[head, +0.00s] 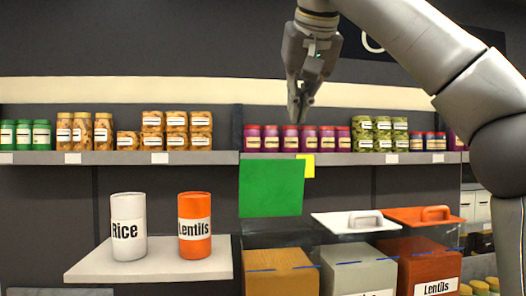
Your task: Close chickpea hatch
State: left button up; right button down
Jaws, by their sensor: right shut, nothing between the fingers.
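The green hatch (271,188) stands raised, almost upright, above the leftmost bin (280,272), which holds tan contents. That bin's label is not visible, so I cannot read that it is chickpeas. My right gripper (298,116) is shut and empty. In the picture it points down in front of the shelf of jars, above and slightly right of the green hatch, with a visible gap. My left gripper is not in view.
The white hatch (352,222) and orange hatch (422,216) lie down over the grey-white bin (358,272) and the Lentils bin (430,268). Rice (128,228) and Lentils (195,217) canisters stand on a ledge (150,267) at left. Jars line the shelf (200,158) behind.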

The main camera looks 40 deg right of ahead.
aim_at(268, 187)
jog(key=i+l, duration=0.7)
jog(key=i, duration=0.1)
